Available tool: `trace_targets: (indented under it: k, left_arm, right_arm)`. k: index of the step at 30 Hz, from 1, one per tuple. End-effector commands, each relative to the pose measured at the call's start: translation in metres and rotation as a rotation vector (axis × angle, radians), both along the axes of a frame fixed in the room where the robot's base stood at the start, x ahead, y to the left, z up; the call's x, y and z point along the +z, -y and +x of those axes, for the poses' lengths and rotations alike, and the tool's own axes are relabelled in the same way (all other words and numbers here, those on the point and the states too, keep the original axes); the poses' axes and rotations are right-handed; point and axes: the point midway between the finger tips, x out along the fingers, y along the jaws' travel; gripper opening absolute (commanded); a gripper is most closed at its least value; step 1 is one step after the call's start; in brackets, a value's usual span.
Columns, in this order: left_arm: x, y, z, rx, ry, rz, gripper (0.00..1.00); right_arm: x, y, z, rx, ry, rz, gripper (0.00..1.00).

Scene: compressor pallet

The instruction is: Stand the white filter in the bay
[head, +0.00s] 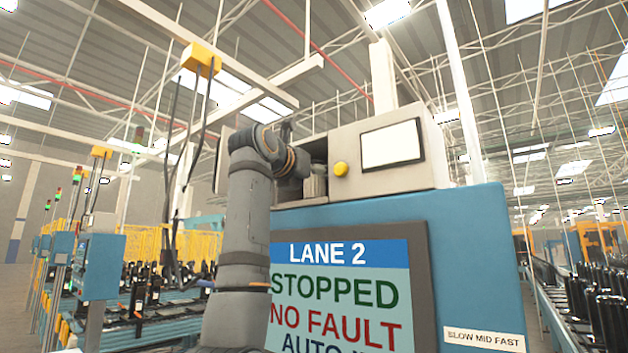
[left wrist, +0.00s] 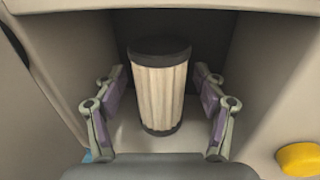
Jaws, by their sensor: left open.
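The white filter (left wrist: 158,98) is a cylinder with off-white pleats and dark end caps. It stands about upright on the floor of the bay (left wrist: 214,38), close to the bay's dark back wall. My left gripper (left wrist: 159,80) is open, with one finger on each side of the filter and a visible gap on both sides. In the head view my left gripper (head: 294,164) reaches into the bay (head: 317,150), and it and the arm partly cover the opening. My right gripper is in neither view.
A yellow button (left wrist: 299,159) is on the panel right of the bay, also in the head view (head: 340,169). Beside it is a blank screen (head: 391,145). Below is a blue cabinet with a LANE 2 display (head: 340,290) reading STOPPED, NO FAULT. Conveyor lanes flank it.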

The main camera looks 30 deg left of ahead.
Motion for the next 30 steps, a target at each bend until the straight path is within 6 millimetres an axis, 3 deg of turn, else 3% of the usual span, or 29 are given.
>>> trace_targets:
  k: [1,9,15,21,30]
  left_arm:
    - [0.005,0.0,-0.002,0.0,0.001,0.0,0.71]
    - [-0.003,0.008,-0.065,-0.001,0.006,0.001,0.71]
    - [0.0,0.012,-0.105,0.0,0.004,0.0,0.71]
    - [0.002,0.014,-0.119,0.0,0.0,0.0,0.71]
    - [0.003,0.014,-0.12,0.0,0.0,0.0,0.71]
  right_arm:
    - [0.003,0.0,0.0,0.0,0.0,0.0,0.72]
    - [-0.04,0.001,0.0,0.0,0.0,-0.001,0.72]
    - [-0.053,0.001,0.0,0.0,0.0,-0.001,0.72]
    - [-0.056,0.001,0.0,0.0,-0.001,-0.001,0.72]
    - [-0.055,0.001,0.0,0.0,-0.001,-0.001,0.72]
